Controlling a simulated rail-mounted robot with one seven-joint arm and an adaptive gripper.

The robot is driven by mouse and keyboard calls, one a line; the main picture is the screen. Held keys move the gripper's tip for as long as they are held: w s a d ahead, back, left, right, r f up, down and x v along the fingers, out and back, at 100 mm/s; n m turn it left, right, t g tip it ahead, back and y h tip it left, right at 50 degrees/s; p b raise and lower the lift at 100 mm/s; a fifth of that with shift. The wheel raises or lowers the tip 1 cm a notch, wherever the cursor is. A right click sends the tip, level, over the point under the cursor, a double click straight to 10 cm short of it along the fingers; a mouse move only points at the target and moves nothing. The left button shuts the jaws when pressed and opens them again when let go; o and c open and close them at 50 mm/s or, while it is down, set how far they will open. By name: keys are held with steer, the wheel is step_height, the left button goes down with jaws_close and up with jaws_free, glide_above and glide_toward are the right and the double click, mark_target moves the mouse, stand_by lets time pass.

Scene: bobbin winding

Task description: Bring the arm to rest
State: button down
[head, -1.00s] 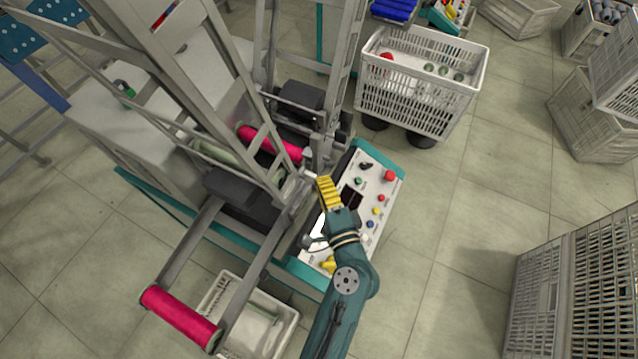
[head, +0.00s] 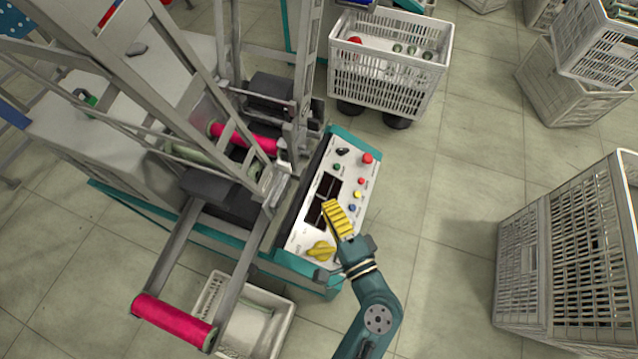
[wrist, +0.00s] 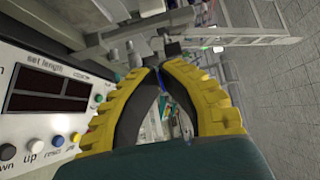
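My gripper (head: 328,204), with ribbed yellow fingers, hangs over or just in front of the white control panel (head: 322,232) in the head view. In the wrist view its two fingers (wrist: 160,67) bow outward and their tips meet, with nothing held between them. My teal arm reaches in from the bottom of the head view. The panel's display and buttons show at the left of the wrist view. I cannot tell the exact gap between gripper and panel.
The winding machine's frame stands at left with a pink bobbin (head: 245,138) inside and a pink roll (head: 173,323) on its front arms. A white crate (head: 388,75) stands behind the panel, and a large crate (head: 575,250) at right. The floor between is clear.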

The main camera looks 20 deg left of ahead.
steer(key=shift+v, duration=0.9)
steer(key=w+a+r+n+t, duration=0.1)
steer(key=w+r+n, duration=0.15)
steer(key=r, duration=0.65)
steer(key=w+r+n+t+h, duration=0.15)
steer(key=r+n, duration=0.25)
steer(key=r, duration=0.4)
steer(key=w+a+r+n, duration=0.1)
steer(key=w+r+n, duration=0.15)
steer(key=r, duration=0.65)
steer(key=s+d+r+t+h, duration=0.3)
steer(key=s+d+r+h, duration=0.15)
steer(key=d+r, duration=0.2)
steer(key=s+d+r+t+h, duration=0.35)
steer(key=d+r+h, duration=0.25)
steer(key=r, duration=0.2)
step_height(320, 180, up, 37)
steer(key=p, duration=3.8)
steer(key=shift+s+d+r+p, duration=0.2)
steer(key=shift+d+p, duration=0.05)
steer(key=shift+p, duration=0.1)
